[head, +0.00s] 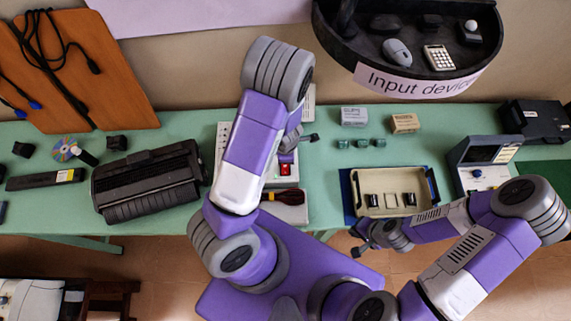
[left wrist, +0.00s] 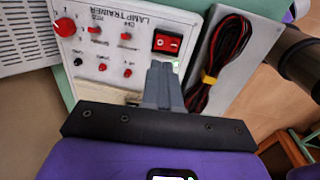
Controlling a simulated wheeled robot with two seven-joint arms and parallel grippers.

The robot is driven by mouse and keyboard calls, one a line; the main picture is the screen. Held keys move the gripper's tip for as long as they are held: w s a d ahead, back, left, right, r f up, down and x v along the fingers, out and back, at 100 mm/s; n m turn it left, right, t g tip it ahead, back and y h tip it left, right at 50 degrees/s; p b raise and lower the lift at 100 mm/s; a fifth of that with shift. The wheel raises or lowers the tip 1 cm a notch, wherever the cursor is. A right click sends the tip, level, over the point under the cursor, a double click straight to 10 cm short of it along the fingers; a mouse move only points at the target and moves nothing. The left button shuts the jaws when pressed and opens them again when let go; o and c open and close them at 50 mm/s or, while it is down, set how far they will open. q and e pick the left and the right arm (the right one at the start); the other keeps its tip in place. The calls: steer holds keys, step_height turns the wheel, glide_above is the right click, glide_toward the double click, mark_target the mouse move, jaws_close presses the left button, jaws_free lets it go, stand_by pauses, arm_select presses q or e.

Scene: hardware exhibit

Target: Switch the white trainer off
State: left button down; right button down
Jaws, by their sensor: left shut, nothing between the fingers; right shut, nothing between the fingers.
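The white trainer (left wrist: 97,58), labelled LAMP TRAINER, shows upside down in the left wrist view. It has a red rocker switch (left wrist: 167,43), a large red knob (left wrist: 65,27) and several small red posts. My left gripper (left wrist: 160,68) is shut and empty, its fingertips just below the switch in that view; I cannot tell whether they touch the panel. Which side of the rocker is pressed is unclear. In the head view my left arm hides much of the trainer, but the red switch (head: 287,169) shows. My right gripper (head: 364,245) is shut and empty near the table's front edge.
A red and black cable bundle (left wrist: 219,62) lies directly beside the trainer. A beige tray (head: 394,210) stands near my right gripper, with a white-and-blue device (head: 484,158) beyond. A black shelf (head: 405,60) overhangs the back.

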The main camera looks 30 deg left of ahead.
mark_target(285, 167)
arm_select(q)
steer(key=f+b, duration=0.1)
steer(key=f, duration=0.1)
steer(key=f+b, duration=0.1)
steer(key=f, duration=0.1)
steer(key=f+b, duration=0.2)
steer(key=f, duration=0.1)
steer(key=shift+w+a, duration=0.2)
steer(key=shift+w, duration=0.15)
steer(key=shift+f+b, duration=0.35)
steer(key=shift+f, duration=0.4)
